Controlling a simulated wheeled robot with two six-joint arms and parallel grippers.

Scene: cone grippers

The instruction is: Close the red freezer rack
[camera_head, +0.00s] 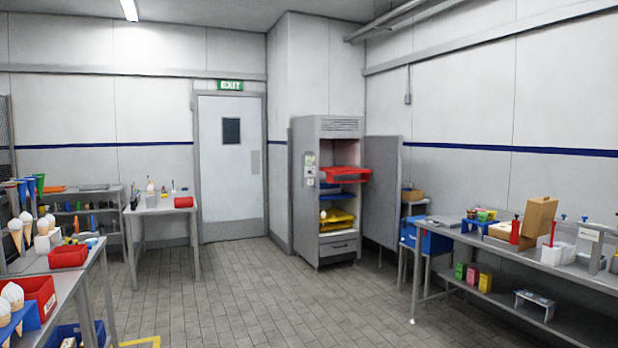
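The freezer (325,240) is a tall grey cabinet standing in the corner, to the right of the white door. Its front is open, and a grey door panel (382,200) stands at its right side. The red rack (350,174) is the top one and sticks out of the front toward the right. A blue rack (333,196) sits below it, and a yellow rack (338,219) below that, with something pale on its left end. Neither of my grippers is in view.
The tiled floor (250,295) in the middle is clear up to the freezer. A table with ice cream cones (15,232) and red bins (68,256) runs along the left. A workbench (520,252) with several items lines the right wall. A small table (160,208) stands left of the door.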

